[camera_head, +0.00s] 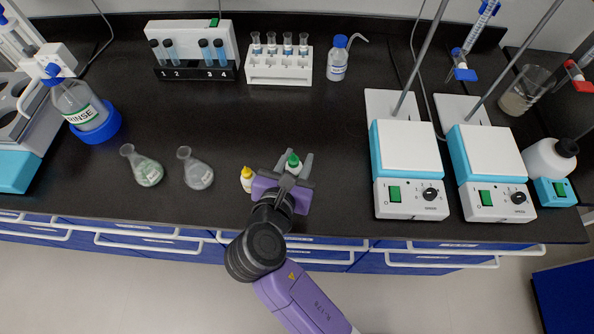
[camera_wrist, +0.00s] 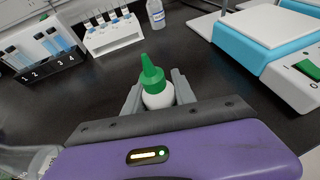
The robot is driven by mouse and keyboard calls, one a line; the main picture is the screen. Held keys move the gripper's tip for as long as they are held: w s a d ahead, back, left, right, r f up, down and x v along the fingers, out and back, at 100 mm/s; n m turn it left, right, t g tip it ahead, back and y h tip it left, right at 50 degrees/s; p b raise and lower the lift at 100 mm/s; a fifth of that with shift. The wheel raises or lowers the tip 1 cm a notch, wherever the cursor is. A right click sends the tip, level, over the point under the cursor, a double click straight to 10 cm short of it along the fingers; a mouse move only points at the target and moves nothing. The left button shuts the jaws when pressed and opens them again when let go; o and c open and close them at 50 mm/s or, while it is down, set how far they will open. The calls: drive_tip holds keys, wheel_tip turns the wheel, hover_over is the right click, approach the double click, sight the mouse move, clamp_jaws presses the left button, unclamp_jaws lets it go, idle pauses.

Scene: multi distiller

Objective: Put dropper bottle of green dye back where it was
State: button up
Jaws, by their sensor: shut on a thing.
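The dropper bottle of green dye (camera_wrist: 156,88) is white with a green pointed cap and stands upright between my fingers. In the head view its green cap (camera_head: 294,161) shows near the front edge of the bench. My gripper (camera_head: 293,165) is shut on it; in the wrist view the grey fingers (camera_wrist: 158,97) flank the bottle on both sides. The bottle's base is hidden behind my gripper, so I cannot tell whether it touches the bench. A dropper bottle with a yellow cap (camera_head: 247,179) stands just left of my gripper.
Two flasks (camera_head: 147,170) (camera_head: 196,172) stand left of the yellow-capped bottle. Two hotplates (camera_head: 405,150) (camera_head: 487,155) stand on the right. At the back are a numbered rack (camera_head: 196,72), a white vial rack (camera_head: 278,72) and a wash bottle (camera_head: 338,62). The bench middle is clear.

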drive_tip(key=shift+f, duration=2.65)
drive_tip(key=o, duration=1)
drive_tip(key=shift+f, duration=0.1)
drive_tip(key=shift+a, duration=0.1)
drive_tip(key=v, duration=1.2)
